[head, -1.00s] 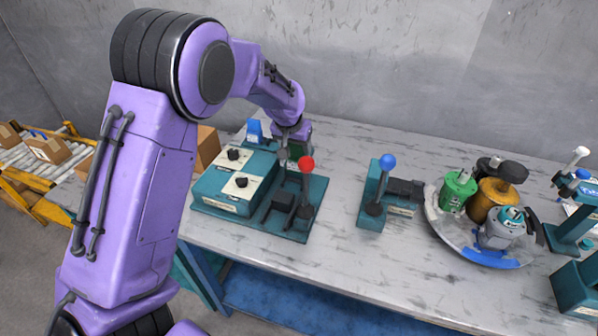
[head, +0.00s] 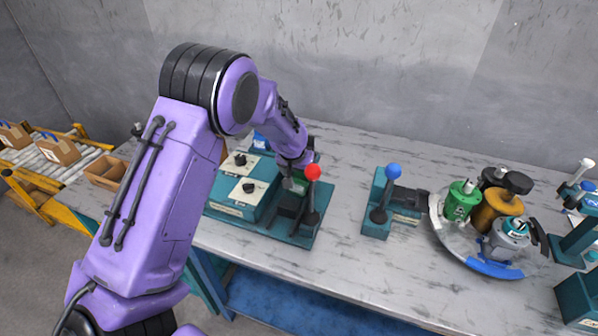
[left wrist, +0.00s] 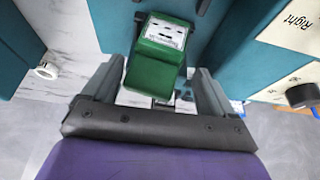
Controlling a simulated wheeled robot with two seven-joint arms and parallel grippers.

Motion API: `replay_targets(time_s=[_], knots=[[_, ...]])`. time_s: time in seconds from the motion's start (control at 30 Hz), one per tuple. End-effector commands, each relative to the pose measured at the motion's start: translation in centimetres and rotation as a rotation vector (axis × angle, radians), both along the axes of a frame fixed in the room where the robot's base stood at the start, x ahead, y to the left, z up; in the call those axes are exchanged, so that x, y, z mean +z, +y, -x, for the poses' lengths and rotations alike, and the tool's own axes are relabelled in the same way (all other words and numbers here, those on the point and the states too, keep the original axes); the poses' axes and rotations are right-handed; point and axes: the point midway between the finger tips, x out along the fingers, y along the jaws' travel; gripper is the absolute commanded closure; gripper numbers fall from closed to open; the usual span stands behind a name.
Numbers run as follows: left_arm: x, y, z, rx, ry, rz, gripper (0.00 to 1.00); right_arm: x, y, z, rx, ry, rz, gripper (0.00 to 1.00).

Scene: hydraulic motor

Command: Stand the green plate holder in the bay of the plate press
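The green plate holder (left wrist: 156,72) is between the two fingers of my left gripper (left wrist: 158,85) in the left wrist view. It has a pale face with dark print. In the head view a bit of the holder (head: 301,185) shows below my left gripper (head: 297,176), above the plate press. The plate press (head: 298,236) is a teal base with a red-knobbed lever (head: 313,173) and a black block (head: 292,204). The arm and lever partly hide the bay, so I cannot tell whether the holder touches it. My right gripper is not in view.
A teal box (head: 226,209) with two dark knobs stands left of the press. A blue-knobbed lever device (head: 375,228) stands to the right. A round tray (head: 452,246) holds several motor parts. Bare table (head: 345,270) lies at the front and between the devices.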

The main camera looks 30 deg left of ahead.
Motion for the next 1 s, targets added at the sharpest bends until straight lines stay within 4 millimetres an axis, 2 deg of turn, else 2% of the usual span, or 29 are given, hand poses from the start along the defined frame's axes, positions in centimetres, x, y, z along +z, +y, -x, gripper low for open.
replay_targets(time_s=[0.13,0.23,0.5,0.63,0.77,1.0], knots=[[0.4,0.0,0.0,0.0,-0.002,0.0,0.14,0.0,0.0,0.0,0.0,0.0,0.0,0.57],[1.8,-0.2,0.5,0.0,-0.005,0.0,0.14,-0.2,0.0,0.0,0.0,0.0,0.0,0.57],[8.1,-0.8,3.0,0.0,-0.007,-0.002,0.14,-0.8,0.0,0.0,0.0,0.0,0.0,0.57],[10.2,-1.0,3.9,-0.001,-0.006,-0.002,0.14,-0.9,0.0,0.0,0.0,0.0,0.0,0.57],[11.1,-1.1,4.3,0.0,-0.004,-0.001,0.14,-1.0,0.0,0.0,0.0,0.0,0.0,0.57],[11.3,-1.1,4.4,0.0,-0.002,0.0,0.14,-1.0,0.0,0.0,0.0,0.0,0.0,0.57]])
